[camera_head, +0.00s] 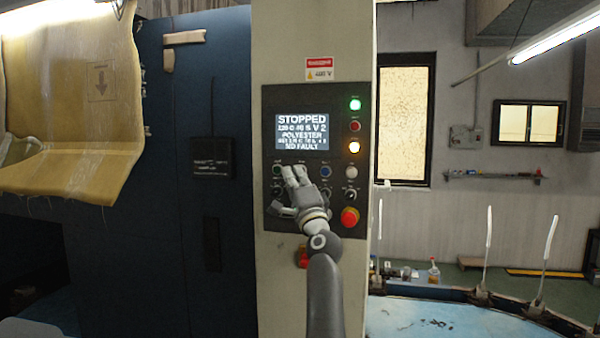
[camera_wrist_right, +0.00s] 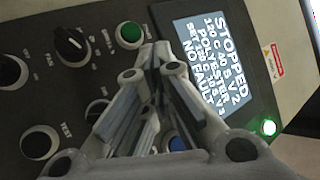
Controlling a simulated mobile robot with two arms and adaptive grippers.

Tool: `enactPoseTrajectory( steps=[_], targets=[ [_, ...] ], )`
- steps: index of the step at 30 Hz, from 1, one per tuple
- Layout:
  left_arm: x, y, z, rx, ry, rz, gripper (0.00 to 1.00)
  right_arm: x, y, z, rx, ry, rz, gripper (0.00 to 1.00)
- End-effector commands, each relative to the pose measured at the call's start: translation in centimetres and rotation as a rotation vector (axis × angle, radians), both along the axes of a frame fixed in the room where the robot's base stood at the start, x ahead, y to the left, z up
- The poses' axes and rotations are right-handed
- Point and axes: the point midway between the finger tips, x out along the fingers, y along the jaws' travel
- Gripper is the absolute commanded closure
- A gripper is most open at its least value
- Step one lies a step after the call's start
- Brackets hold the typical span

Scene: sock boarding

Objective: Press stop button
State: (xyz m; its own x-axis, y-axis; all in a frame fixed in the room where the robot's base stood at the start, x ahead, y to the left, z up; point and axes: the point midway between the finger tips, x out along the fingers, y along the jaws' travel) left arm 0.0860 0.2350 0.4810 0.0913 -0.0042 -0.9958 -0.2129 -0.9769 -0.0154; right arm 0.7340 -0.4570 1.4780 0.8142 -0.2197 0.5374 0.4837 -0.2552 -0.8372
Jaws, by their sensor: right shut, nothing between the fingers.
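The dark control panel (camera_head: 268,110) is on the pale column of the machine. Its display (camera_head: 303,132) reads STOPPED and NO FAULT. My right gripper (camera_head: 294,172) is shut and empty, with its fingertips at the button row just under the display. In the right wrist view, the shut fingers (camera_wrist_right: 154,62) lie between a green button (camera_wrist_right: 129,35) and a blue button (camera_wrist_right: 176,143). They hide what is between these two, and no button labelled stop is visible. I cannot tell whether the fingertips touch the panel. My left gripper is out of view.
A large red mushroom button (camera_head: 349,216) sits low on the panel, right of my right wrist. Black knobs (camera_wrist_right: 70,42) lie below the button row. A tan cloth (camera_head: 70,110) hangs at left.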

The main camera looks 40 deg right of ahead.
Motion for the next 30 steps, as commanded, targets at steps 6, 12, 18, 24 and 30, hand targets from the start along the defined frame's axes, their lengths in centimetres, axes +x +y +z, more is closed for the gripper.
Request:
enactPoseTrajectory(
  steps=[6,12,18,24,30],
  targets=[
    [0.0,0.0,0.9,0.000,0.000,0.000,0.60,-0.6,0.7,0.1,0.001,0.001,-0.001,1.00],
    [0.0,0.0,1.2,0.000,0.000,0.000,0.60,-1.1,1.1,-0.1,0.001,0.000,-0.002,1.00],
    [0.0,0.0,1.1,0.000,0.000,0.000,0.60,-1.1,1.1,-0.1,0.001,0.001,-0.001,1.00],
    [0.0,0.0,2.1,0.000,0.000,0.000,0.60,-1.7,2.1,0.1,0.001,0.001,0.001,1.00],
    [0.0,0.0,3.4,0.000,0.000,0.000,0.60,-3.1,3.6,0.1,0.001,0.002,0.001,1.00]
  ],
)
